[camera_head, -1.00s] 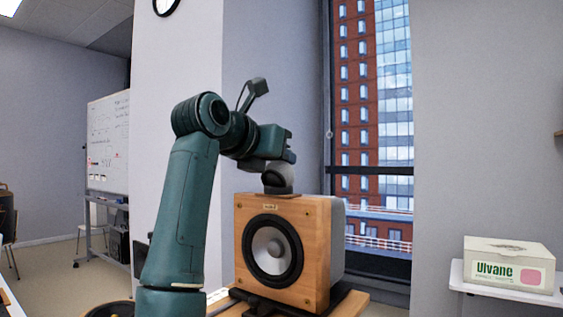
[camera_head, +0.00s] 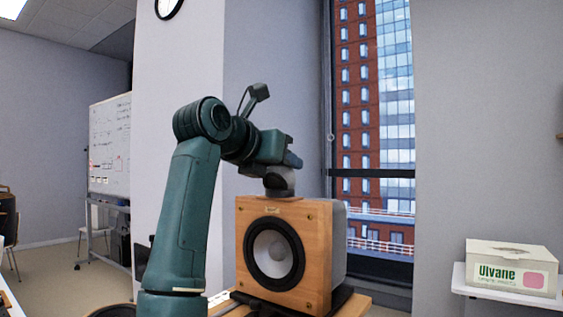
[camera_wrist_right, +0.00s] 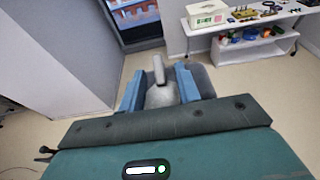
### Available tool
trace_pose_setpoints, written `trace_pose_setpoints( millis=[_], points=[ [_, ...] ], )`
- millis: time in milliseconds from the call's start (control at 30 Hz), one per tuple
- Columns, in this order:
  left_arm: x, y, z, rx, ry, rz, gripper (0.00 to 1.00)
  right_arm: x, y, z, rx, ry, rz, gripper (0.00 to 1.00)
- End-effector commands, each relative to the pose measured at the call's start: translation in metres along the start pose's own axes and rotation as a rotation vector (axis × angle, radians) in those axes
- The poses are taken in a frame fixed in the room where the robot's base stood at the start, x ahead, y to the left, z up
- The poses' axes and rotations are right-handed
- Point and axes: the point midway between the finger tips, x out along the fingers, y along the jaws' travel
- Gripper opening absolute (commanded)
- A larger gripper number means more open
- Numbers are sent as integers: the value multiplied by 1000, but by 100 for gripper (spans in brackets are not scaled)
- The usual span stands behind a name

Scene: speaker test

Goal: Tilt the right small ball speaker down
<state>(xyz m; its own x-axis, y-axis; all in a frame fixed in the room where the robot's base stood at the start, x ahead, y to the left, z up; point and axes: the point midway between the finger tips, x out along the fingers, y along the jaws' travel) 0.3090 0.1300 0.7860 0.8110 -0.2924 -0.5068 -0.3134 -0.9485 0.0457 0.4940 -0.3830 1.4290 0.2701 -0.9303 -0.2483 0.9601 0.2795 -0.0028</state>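In the right wrist view, the grey ball (camera_wrist_right: 161,97) lies between the two blue fingers of my right gripper (camera_wrist_right: 160,88). The fingers are spread apart; whether they touch the ball is too small to tell. My left gripper is not in view.
A white box (camera_head: 511,269) stands on a white shelf (camera_head: 470,289) at the right. A tall window (camera_head: 372,110) is behind the speaker. A whiteboard (camera_head: 109,145) stands at the far left. In the wrist view, a white shelf unit (camera_wrist_right: 235,57) holds small items; the floor is clear.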

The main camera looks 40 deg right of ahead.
Motion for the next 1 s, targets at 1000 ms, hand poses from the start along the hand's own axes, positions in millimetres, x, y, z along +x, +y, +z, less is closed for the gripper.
trace_pose_setpoints(
  millis=[1000],
  points=[
    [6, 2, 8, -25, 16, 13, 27, -132, 0, 0, 0, 1, 0, 33]
  ],
)
